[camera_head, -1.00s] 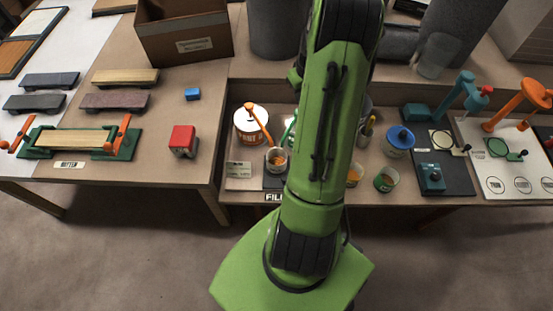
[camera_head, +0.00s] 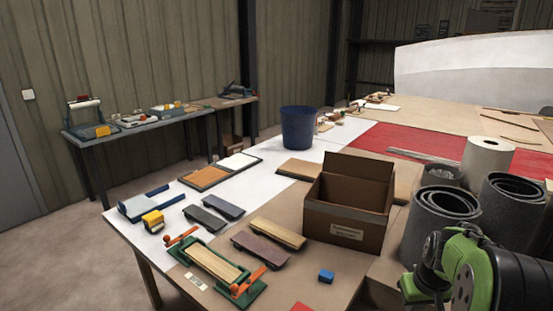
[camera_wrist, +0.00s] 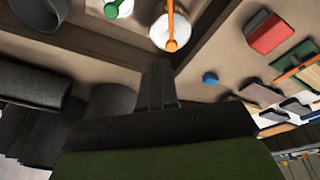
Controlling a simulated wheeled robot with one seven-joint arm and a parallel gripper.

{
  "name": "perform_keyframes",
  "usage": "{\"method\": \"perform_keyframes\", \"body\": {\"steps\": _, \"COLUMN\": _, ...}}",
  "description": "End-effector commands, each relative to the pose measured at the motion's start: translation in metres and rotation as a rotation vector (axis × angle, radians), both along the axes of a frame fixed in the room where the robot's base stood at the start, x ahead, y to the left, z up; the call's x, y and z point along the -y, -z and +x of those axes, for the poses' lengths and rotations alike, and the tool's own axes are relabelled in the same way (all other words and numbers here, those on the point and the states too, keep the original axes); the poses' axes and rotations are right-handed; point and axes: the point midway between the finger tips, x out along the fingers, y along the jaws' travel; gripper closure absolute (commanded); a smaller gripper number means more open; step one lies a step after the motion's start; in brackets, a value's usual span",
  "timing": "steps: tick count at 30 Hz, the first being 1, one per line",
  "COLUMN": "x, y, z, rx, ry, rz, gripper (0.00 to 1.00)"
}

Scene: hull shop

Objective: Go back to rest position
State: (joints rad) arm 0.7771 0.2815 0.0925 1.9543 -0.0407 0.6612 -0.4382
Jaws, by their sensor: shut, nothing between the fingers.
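My gripper (camera_wrist: 158,85) shows in the wrist view with its two dark fingers together and nothing between them. It is up in the air above the benches, apart from everything below. In the head view only green and black parts of my arm show at the lower right; the fingers are out of sight there.
In the wrist view a white pot (camera_wrist: 160,33) with an orange-handled tool, a blue block (camera_wrist: 210,78) and a red block (camera_wrist: 268,32) lie below. In the head view a cardboard box (camera_head: 345,232), dark rolls (camera_head: 432,225) and a green clamp frame (camera_head: 200,268) stand on the bench.

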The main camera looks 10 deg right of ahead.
Motion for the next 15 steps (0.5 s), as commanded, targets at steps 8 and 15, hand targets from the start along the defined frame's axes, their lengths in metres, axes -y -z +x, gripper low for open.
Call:
{"method": "perform_keyframes", "body": {"steps": 8, "x": -0.168, "y": -0.108, "z": -0.055, "rx": 0.128, "ry": -0.139, "rz": -0.045, "gripper": 1.0}}
{"method": "perform_keyframes", "body": {"steps": 15, "x": -0.237, "y": -0.124, "z": -0.138, "rx": 0.237, "ry": -0.226, "rz": 0.015, "gripper": 1.0}}
